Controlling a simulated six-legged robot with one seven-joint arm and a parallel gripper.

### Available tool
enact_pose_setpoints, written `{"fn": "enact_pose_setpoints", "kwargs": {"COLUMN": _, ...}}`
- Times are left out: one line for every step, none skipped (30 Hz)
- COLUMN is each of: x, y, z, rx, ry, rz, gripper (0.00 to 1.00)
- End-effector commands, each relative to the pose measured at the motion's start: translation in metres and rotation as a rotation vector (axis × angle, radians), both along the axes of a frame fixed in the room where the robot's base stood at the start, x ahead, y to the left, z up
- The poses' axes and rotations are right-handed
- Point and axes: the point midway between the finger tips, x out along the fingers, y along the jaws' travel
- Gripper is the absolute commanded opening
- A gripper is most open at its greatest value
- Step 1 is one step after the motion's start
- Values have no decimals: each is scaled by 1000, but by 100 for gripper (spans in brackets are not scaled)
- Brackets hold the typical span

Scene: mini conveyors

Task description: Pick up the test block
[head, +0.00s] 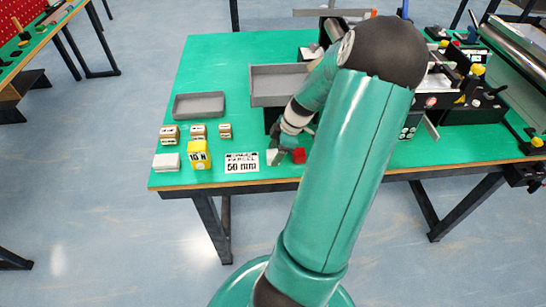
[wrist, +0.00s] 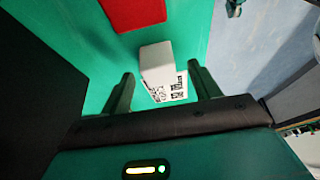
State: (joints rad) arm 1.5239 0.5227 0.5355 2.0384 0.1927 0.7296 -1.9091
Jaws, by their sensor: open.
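My gripper is open, with a gap showing on each side of the block. In the head view, the white block (head: 271,157) is near the table's front edge, and my gripper (head: 284,155) is down beside it, partly hidden by my arm. A red block (head: 298,156) is just to the right; it also shows beyond the white block in the wrist view (wrist: 134,12). No block is readably marked as the test block.
A label plate reading 50 mm (head: 241,163), a yellow 10 N block (head: 198,155), a white box (head: 166,162) and several small brown blocks (head: 169,136) lie to the left. Grey trays (head: 199,105) stand behind. Conveyor equipment fills the right side of the green table (head: 217,58).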

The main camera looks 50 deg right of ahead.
Motion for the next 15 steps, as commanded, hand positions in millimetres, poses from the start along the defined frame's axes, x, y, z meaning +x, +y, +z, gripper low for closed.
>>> {"fn": "enact_pose_setpoints", "kwargs": {"x": 3, "y": 3, "z": -8, "rx": 3, "ry": 0, "rz": 2, "gripper": 62}}
{"fn": "enact_pose_setpoints", "kwargs": {"x": 4, "y": 4, "z": -11, "rx": 2, "ry": 0, "rz": 2, "gripper": 62}}
{"fn": "enact_pose_setpoints", "kwargs": {"x": 5, "y": 5, "z": -14, "rx": 2, "ry": 0, "rz": 2, "gripper": 62}}
{"fn": "enact_pose_setpoints", "kwargs": {"x": 6, "y": 5, "z": -16, "rx": 0, "ry": 0, "rz": 1, "gripper": 62}}
{"fn": "enact_pose_setpoints", "kwargs": {"x": 7, "y": 6, "z": -18, "rx": 0, "ry": 0, "rz": 1, "gripper": 62}}
{"fn": "enact_pose_setpoints", "kwargs": {"x": 7, "y": 6, "z": -19, "rx": 0, "ry": 0, "rz": 1, "gripper": 62}}
{"fn": "enact_pose_setpoints", "kwargs": {"x": 7, "y": 6, "z": -19, "rx": -1, "ry": -1, "rz": 1, "gripper": 62}}
{"fn": "enact_pose_setpoints", "kwargs": {"x": 7, "y": 6, "z": -19, "rx": -1, "ry": -1, "rz": 1, "gripper": 62}}
{"fn": "enact_pose_setpoints", "kwargs": {"x": 7, "y": 6, "z": -19, "rx": -1, "ry": -1, "rz": 1, "gripper": 62}}
{"fn": "enact_pose_setpoints", "kwargs": {"x": 7, "y": 6, "z": -19, "rx": -1, "ry": -1, "rz": 1, "gripper": 62}}
{"fn": "enact_pose_setpoints", "kwargs": {"x": 7, "y": 6, "z": -19, "rx": -1, "ry": -1, "rz": 1, "gripper": 62}}
{"fn": "enact_pose_setpoints", "kwargs": {"x": 7, "y": 6, "z": -19, "rx": -1, "ry": -1, "rz": 1, "gripper": 60}}
{"fn": "enact_pose_setpoints", "kwargs": {"x": 7, "y": 6, "z": -19, "rx": -1, "ry": -1, "rz": 1, "gripper": 54}}
{"fn": "enact_pose_setpoints", "kwargs": {"x": 7, "y": 6, "z": -19, "rx": -1, "ry": -1, "rz": 1, "gripper": 48}}
{"fn": "enact_pose_setpoints", "kwargs": {"x": 7, "y": 6, "z": -19, "rx": -1, "ry": -1, "rz": 0, "gripper": 40}}
